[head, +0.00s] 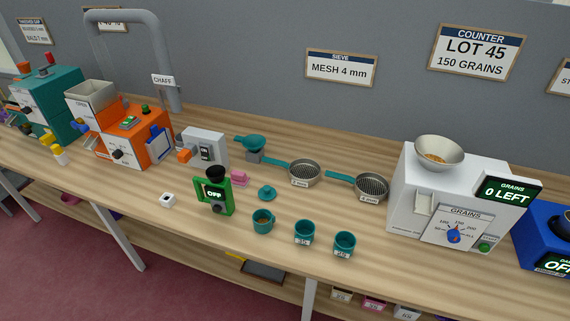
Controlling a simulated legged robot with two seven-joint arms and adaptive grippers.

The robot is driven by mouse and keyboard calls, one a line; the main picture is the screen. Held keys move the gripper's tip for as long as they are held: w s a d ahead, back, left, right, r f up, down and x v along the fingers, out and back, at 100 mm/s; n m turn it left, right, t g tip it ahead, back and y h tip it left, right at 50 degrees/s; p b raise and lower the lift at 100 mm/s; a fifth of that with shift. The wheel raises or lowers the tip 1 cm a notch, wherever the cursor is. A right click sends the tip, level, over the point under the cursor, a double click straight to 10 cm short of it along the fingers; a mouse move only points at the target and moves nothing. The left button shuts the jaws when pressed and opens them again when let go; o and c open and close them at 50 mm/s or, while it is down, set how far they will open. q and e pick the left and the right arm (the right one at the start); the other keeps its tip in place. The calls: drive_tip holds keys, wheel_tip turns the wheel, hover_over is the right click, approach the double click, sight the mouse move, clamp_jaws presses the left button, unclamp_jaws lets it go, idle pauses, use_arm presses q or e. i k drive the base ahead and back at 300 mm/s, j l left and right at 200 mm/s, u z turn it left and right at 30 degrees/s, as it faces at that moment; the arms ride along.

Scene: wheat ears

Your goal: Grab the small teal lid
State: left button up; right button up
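The small teal lid (267,193) lies on the wooden bench, round with a small knob on top. It sits behind a teal cup (263,221) with grain in it and to the right of a green device (214,192) reading OFF. Nothing covers the lid. Neither of my grippers is in the head view.
Two labelled teal cups (304,232) stand in front right. A white grain counter (408,195) stands at right. The bench (190,225) is bare at front left.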

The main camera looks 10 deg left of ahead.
sight(267, 192)
drive_tip(key=j+z, duration=0.4)
drive_tip(key=j, duration=0.35)
drive_tip(key=j+z, duration=0.45)
drive_tip(key=j, duration=0.25)
drive_tip(key=k, duration=0.05)
